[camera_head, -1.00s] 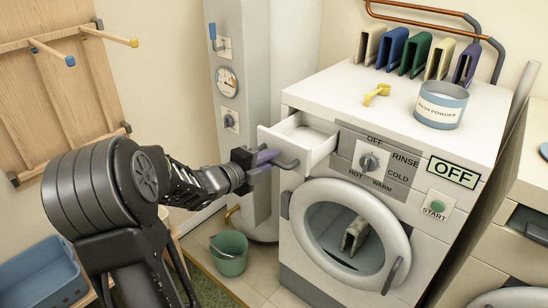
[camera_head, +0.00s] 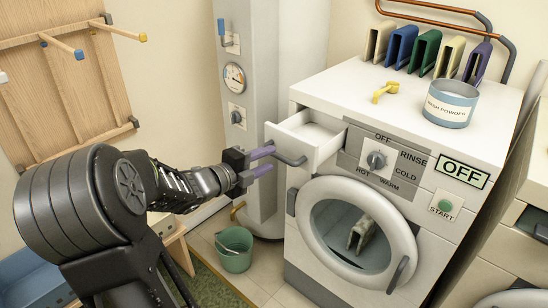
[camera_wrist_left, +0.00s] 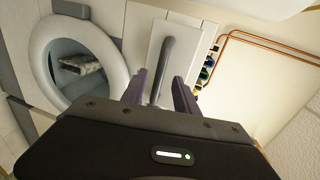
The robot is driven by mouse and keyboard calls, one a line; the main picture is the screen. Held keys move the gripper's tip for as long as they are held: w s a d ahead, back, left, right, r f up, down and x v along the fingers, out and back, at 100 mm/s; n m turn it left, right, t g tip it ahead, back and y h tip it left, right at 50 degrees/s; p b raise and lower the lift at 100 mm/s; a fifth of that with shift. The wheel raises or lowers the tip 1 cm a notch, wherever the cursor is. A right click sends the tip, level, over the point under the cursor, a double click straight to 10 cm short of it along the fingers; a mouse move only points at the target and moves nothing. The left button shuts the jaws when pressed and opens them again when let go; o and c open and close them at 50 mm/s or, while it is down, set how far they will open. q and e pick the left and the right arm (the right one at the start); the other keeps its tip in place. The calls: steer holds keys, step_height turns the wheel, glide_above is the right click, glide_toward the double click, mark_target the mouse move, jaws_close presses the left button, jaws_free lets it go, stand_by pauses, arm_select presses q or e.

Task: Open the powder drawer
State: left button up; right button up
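The white powder drawer (camera_head: 308,143) stands pulled out of the washing machine's upper left front, its inside showing from above. Its dark grey bar handle (camera_head: 291,160) is on the drawer front. My left gripper (camera_head: 268,161) is at the drawer front, its two purple fingers spread apart. In the left wrist view, the handle (camera_wrist_left: 166,62) stands upright between and beyond the open fingertips (camera_wrist_left: 160,82), with a gap visible on both sides. It does not look gripped. My right gripper is not in view.
The washing machine (camera_head: 450,130) carries a wash powder tub (camera_head: 449,105), a yellow scoop (camera_head: 385,92) and several coloured slabs (camera_head: 425,52) on top. Its round door (camera_head: 357,232) is below the drawer. A green bucket (camera_head: 234,250) stands on the floor to the left.

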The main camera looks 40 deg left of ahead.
arm_select(q)
steer(key=v, duration=0.3)
steer(key=shift+s, duration=0.1)
stand_by(0.5)
